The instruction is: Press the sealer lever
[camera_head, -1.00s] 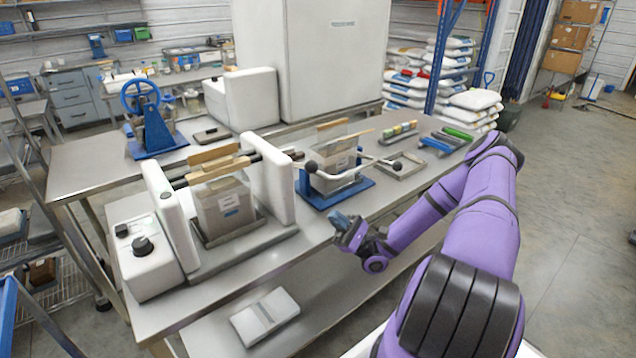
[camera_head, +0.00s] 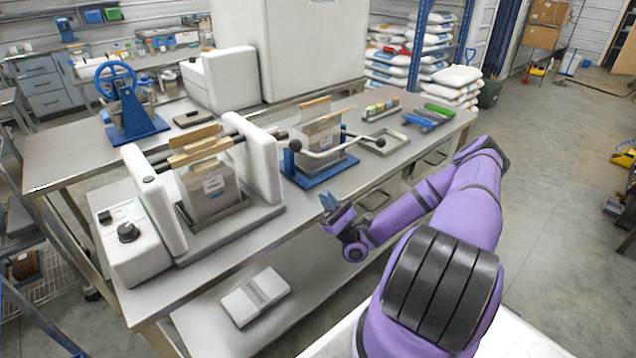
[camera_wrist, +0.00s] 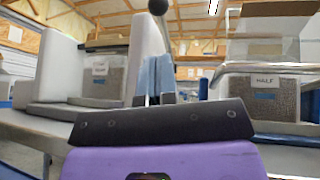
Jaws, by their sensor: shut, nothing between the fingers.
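A metal lever bar (camera_head: 345,150) with a dark ball at each end shows in the head view, in front of the bag on the blue-based device (camera_head: 305,180). The white sealer (camera_head: 265,170), with two upright blocks and a bag between them, stands to its left. My gripper (camera_head: 328,203) is shut and empty, in front of the bench edge and lower in the picture than the lever. In the wrist view its blue fingers (camera_wrist: 155,78) point forward, and a dark ball knob (camera_wrist: 157,6) shows above them, apart from them. I cannot tell which lever end this is.
A bag marked HALF (camera_wrist: 263,95) stands right of the fingers in the wrist view. A blue hand-wheel device (camera_head: 130,110) stands at the back left. A metal tray (camera_head: 385,142) lies right of the lever. A lower shelf (camera_head: 200,345) runs below the bench. Open floor lies right.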

